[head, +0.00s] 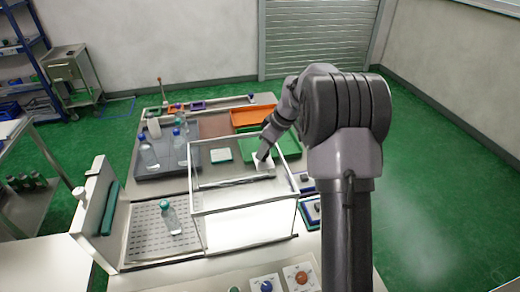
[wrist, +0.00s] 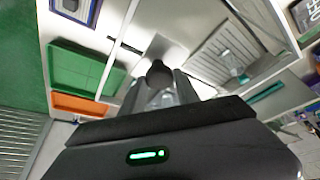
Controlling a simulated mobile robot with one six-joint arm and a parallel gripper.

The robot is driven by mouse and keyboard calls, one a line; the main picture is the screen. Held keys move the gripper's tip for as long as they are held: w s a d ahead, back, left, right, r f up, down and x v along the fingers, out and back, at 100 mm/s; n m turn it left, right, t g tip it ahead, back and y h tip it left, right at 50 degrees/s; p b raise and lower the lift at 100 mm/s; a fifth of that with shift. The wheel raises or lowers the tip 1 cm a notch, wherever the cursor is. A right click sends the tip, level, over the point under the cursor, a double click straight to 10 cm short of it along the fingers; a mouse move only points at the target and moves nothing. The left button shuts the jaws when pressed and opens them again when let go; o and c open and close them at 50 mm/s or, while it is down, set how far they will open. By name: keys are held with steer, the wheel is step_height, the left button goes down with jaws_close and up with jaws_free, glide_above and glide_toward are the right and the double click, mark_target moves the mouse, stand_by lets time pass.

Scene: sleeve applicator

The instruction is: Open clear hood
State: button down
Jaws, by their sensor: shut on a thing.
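The clear hood (head: 197,178) is a see-through box with pale frame edges in the middle of the bench. Its front face looks bright white. My gripper (head: 264,157) is at the hood's right rear part, over a small white patch. In the wrist view my gripper (wrist: 165,92) is shut on a dark round knob (wrist: 159,72), which looks like the hood's handle. The fingers hide part of the knob. I cannot tell whether the hood is raised at all.
An upright white panel (head: 92,215) is at far left. Several bottles stand on a dark tray (head: 150,172). Green (head: 288,146) and orange (head: 252,116) trays lie behind. Knobs (head: 300,277) line the front.

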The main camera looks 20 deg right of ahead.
steer(key=c, duration=0.9)
jaws_free()
steer(key=p+v, duration=0.3)
steer(key=v, duration=1.4)
steer(key=shift+s+d+r+p, duration=0.1)
steer(key=shift+s+r+p, duration=0.05)
steer(key=shift+p, duration=0.15)
